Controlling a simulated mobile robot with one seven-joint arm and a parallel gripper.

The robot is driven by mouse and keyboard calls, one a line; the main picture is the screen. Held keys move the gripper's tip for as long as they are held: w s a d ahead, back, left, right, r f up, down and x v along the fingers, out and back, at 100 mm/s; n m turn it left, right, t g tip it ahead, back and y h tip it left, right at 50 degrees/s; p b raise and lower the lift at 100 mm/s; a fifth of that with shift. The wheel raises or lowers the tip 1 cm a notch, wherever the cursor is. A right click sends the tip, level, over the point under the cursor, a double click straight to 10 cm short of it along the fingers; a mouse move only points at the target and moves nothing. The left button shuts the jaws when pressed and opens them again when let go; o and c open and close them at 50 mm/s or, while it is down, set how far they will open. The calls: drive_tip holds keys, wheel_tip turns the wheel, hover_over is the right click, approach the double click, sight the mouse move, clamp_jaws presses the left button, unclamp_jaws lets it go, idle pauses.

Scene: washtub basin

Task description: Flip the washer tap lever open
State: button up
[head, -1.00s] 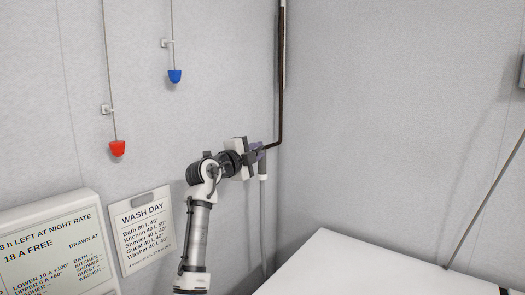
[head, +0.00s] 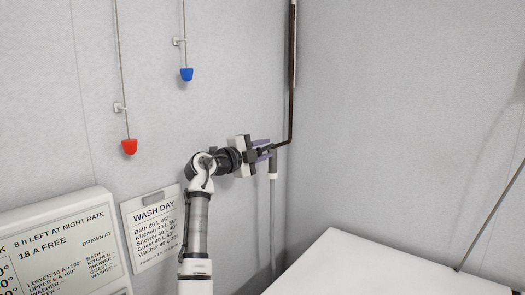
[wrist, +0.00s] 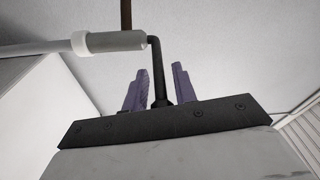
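The tap fitting hangs at the corner, where a brown pipe (head: 291,85) comes down the wall and bends left. A grey hose (head: 273,170) with a white collar drops from it. My gripper (head: 266,149) is beside the fitting, just left of the hose. In the wrist view its purple fingers (wrist: 160,75) are open, one on each side of a thin dark bent rod (wrist: 157,65), with gaps visible beside it. The rod meets the grey hose end (wrist: 118,41). I cannot tell for sure whether this rod is the lever; my gripper hides part of the fitting.
A red pull (head: 129,147) and a blue pull (head: 186,75) hang on cords at left. A wash day sign (head: 153,222) and a display panel (head: 60,240) are at lower left. A white flat top (head: 380,270) fills the lower right. The right wall is mostly clear.

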drive_tip(key=shift+o, duration=0.2)
drive_tip(key=shift+s, duration=0.1)
drive_tip(key=shift+s+a+f, duration=0.1)
drive_tip(key=shift+s+a, duration=0.1)
drive_tip(key=shift+a, duration=0.1)
drive_tip(key=b+v, duration=0.5)
drive_tip(key=v, duration=0.8)
